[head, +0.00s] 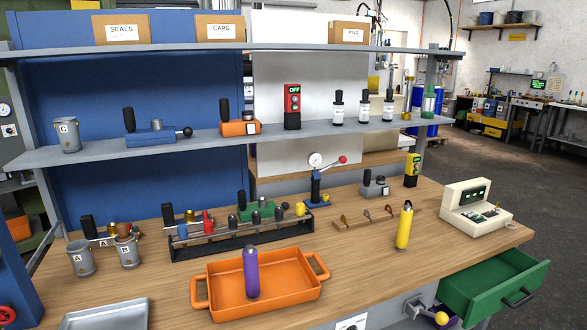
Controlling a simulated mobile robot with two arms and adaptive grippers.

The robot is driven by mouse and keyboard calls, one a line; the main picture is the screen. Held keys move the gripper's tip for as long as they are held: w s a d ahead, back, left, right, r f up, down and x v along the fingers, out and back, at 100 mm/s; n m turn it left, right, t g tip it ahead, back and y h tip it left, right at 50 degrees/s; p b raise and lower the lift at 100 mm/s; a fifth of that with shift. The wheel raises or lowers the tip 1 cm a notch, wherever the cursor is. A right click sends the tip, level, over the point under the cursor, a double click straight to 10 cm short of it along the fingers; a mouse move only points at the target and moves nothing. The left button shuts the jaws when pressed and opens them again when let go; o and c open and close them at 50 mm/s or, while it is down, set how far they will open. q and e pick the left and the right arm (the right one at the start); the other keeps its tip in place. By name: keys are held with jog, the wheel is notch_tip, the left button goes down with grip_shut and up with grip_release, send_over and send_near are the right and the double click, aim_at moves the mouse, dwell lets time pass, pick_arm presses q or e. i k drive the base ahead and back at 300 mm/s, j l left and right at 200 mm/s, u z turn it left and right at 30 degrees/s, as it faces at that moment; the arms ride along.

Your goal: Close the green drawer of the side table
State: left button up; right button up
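Neither of my grippers shows in the head view.
The workbench (350,262) holds an orange tray (205,284) with a purple cylinder (251,272), a yellow bottle (404,226) and a cream console (477,207). A yellow-knobbed lever (440,317) sits near the drawer's left. Floor right of the drawer looks clear.

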aim_at(476, 292)
jog(key=z, duration=1.45)
